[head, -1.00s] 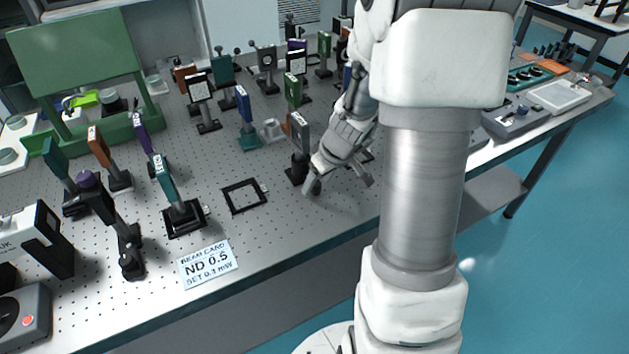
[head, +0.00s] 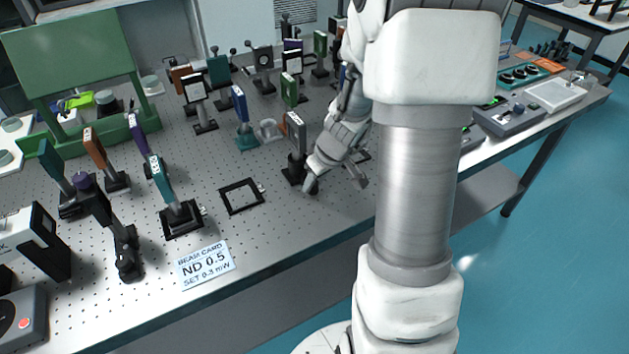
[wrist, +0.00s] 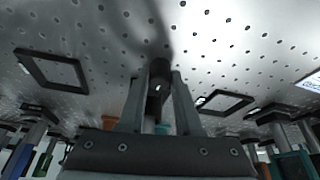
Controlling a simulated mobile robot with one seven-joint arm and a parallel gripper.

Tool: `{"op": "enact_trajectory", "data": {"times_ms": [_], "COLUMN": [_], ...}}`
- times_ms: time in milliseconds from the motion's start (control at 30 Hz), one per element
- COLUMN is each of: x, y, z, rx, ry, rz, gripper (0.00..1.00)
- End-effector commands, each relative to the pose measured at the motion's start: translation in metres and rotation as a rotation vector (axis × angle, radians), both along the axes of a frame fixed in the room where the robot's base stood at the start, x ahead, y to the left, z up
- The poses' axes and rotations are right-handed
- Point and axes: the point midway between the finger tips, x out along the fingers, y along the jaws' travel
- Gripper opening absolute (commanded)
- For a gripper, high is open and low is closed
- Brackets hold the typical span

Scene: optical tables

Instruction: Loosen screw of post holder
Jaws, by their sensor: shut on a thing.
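My gripper (head: 309,188) reaches down at the right side of this holder, low over the table. In the wrist view its two fingers (wrist: 158,88) stand on either side of a dark, round part (wrist: 159,70), which looks like the holder's screw. The fingers are shut on it. In the head view the screw is mostly hidden by the fingers.
An empty black square frame (head: 241,196) lies left of the holder. A teal plate on a mount (head: 181,218) and a beam card sign (head: 205,265) are farther left. More posts stand behind. Bare perforated tabletop (head: 290,225) lies in front.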

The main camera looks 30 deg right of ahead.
Motion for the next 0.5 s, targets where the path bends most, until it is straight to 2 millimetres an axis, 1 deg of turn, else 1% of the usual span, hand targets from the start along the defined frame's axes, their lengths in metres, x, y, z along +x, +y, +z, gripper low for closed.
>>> {"op": "enact_trajectory", "data": {"times_ms": [400,500], "x": [-0.001,-0.0008], "y": [0.0018,0.0018], "z": [0.0008,0.0004], "rx": [-0.001,-0.001], "ry": [0.004,0.002], "rz": [-0.226,-0.258], "gripper": [0.0,0.0]}}
